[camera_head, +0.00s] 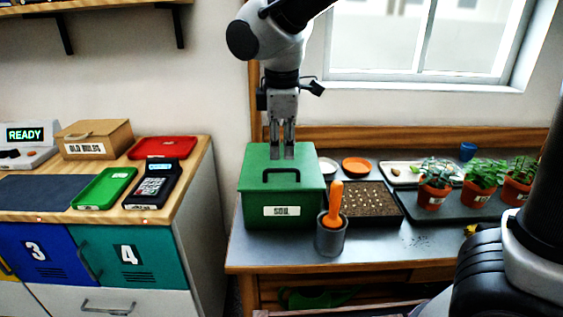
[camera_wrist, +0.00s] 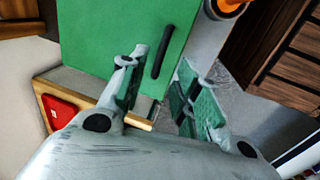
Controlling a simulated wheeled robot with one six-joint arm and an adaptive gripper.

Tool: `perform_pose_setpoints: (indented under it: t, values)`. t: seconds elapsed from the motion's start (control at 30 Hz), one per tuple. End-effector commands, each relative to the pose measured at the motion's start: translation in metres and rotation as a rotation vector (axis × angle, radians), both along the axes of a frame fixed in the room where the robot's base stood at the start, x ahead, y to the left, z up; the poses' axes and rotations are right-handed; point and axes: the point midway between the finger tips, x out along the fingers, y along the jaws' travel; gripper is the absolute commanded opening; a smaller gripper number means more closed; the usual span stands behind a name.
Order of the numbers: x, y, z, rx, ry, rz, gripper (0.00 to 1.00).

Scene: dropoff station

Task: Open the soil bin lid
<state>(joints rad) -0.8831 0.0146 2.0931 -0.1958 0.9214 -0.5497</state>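The soil bin (camera_head: 245,210) is a green box with a "SOIL" label on its front, standing at the left end of the grey-topped table. Its green lid (camera_head: 255,163) is closed flat on top and bears a black bar handle (camera_head: 282,171). My gripper (camera_head: 282,155) points down over the lid, near the handle; the exact gap is hard to judge. In the wrist view the fingers (camera_wrist: 162,88) are apart with nothing between them. The handle (camera_wrist: 163,52) lies ahead of them on the lid (camera_wrist: 105,40).
A grey pot (camera_head: 331,240) holding an orange-handled tool (camera_head: 333,205) stands close to the bin's front right. A seed tray (camera_head: 368,203) and several potted plants (camera_head: 436,186) are farther right. A counter (camera_head: 180,199) with trays and a card terminal (camera_head: 153,186) stands left.

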Motion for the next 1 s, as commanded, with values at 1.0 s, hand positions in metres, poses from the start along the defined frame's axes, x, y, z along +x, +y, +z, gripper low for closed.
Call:
perform_pose_setpoints:
  t: [1.0]
  values:
    - [0.011,-0.001,-0.057,0.000,0.000,-0.002,0.00]
